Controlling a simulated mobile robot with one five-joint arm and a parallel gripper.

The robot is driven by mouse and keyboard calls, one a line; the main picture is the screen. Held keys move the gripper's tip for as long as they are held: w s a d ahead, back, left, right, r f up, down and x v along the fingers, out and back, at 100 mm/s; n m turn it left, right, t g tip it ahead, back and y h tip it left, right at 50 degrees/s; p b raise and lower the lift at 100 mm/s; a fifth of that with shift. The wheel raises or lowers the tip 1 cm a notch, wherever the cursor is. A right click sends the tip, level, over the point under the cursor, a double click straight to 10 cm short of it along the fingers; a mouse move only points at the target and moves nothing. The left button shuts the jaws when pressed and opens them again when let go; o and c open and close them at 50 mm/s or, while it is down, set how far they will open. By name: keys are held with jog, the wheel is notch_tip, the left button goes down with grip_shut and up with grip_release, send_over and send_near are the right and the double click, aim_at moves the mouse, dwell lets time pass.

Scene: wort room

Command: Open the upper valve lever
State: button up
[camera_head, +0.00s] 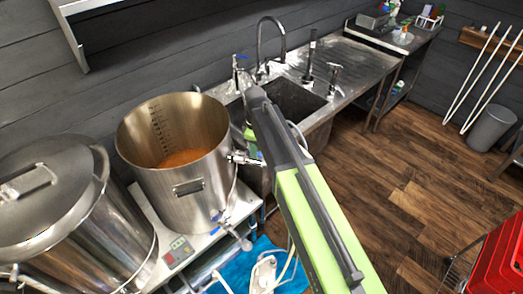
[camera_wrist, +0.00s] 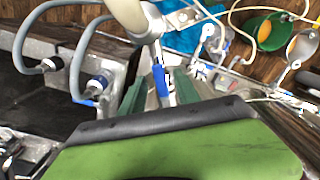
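The steel kettle (camera_head: 190,190) stands open at left centre in the head view, with the upper valve (camera_head: 240,158) on its right side. In the wrist view the upper valve lever has a blue grip (camera_wrist: 160,81) and hangs from a pale metal valve body. My gripper (camera_wrist: 160,95) has its two dark green fingers apart, one on each side of the blue grip. I cannot tell whether either finger touches it. In the head view my arm covers most of the gripper and the lever.
A sink (camera_head: 285,100) with taps lies behind my arm. A lidded steel pot (camera_head: 60,215) stands at left. Hoses hang near the valves.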

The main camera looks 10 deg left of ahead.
jog(key=shift+r, duration=0.1)
notch_tip(320, 180, up, 17)
jog(key=p, duration=1.7)
jog(key=shift+r, duration=0.15)
